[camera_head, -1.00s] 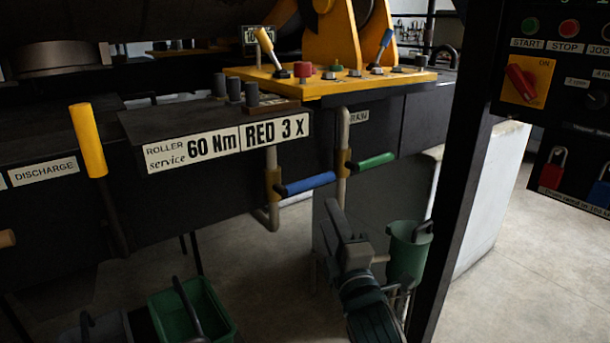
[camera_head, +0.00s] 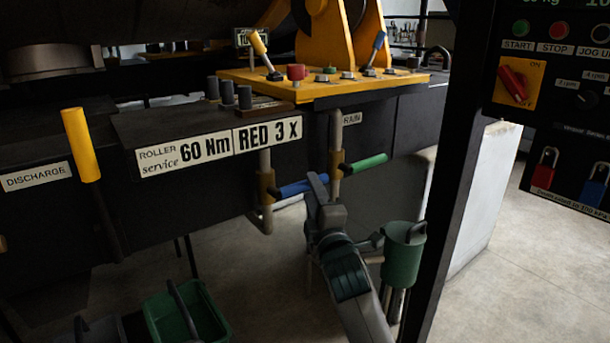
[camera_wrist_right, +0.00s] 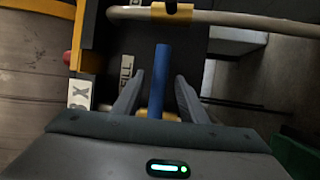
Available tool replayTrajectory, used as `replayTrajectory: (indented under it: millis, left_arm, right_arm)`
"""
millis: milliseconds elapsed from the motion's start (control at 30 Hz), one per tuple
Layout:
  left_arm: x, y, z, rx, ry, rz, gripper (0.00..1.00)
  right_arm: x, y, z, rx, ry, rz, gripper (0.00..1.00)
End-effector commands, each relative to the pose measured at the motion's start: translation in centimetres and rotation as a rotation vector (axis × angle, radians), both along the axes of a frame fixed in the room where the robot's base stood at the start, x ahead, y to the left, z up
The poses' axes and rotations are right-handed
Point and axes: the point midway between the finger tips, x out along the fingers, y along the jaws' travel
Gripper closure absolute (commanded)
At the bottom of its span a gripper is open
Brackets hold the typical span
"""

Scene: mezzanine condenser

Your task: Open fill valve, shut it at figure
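The fill valve's blue handle (camera_head: 298,188) sticks out from a brass-coloured body (camera_head: 266,187) on a vertical pipe, below the dark panel. In the right wrist view the blue handle (camera_wrist_right: 161,75) lies between the two fingers, beside a FILL label (camera_wrist_right: 126,70). My right gripper (camera_wrist_right: 160,78) is open, with a visible gap on both sides of the handle. In the head view my right gripper (camera_head: 318,186) is at the handle's outer end. A weight readout (camera_head: 560,3) is cut off at the top right edge. My left gripper is not in view.
A green handle (camera_head: 368,162) on the neighbouring pipe is close to my right gripper. A green crate (camera_head: 190,312) sits lower left. A control panel (camera_head: 550,90) is at right.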

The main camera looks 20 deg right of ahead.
Motion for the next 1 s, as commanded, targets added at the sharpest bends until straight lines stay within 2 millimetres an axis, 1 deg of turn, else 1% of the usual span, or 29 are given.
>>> replayTrajectory:
  millis: [33, 200, 400, 600, 867, 900, 933, 967, 1000]
  left_arm:
    - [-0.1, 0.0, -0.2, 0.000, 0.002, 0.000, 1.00]
    - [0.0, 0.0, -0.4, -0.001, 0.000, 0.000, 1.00]
    - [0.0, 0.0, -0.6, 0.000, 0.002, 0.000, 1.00]
    - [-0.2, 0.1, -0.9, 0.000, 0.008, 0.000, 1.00]
    - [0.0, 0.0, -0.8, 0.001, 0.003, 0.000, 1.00]
    - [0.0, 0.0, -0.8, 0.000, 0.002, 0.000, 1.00]
    - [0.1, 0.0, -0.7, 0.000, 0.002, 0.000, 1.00]
    - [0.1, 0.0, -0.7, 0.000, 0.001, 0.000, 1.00]
    - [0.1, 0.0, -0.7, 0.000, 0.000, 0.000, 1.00]
  right_arm:
    - [1.0, 0.0, 0.3, 0.001, -0.001, 0.000, 0.61]
    - [3.8, -0.1, 0.8, 0.003, 0.000, 0.002, 0.61]
    - [6.1, -0.3, 1.2, 0.000, 0.000, 0.000, 0.61]
    - [7.0, -0.3, 1.3, 0.001, 0.000, 0.000, 0.61]
    - [7.0, -0.3, 1.3, 0.001, 0.000, 0.000, 0.61]
    - [7.0, -0.3, 1.3, 0.001, 0.000, 0.000, 0.66]
    - [7.0, -0.3, 1.3, 0.001, 0.000, 0.000, 0.73]
    - [7.0, -0.3, 1.3, 0.001, 0.000, 0.000, 0.80]
    - [7.0, -0.3, 1.3, 0.001, 0.000, 0.000, 0.90]
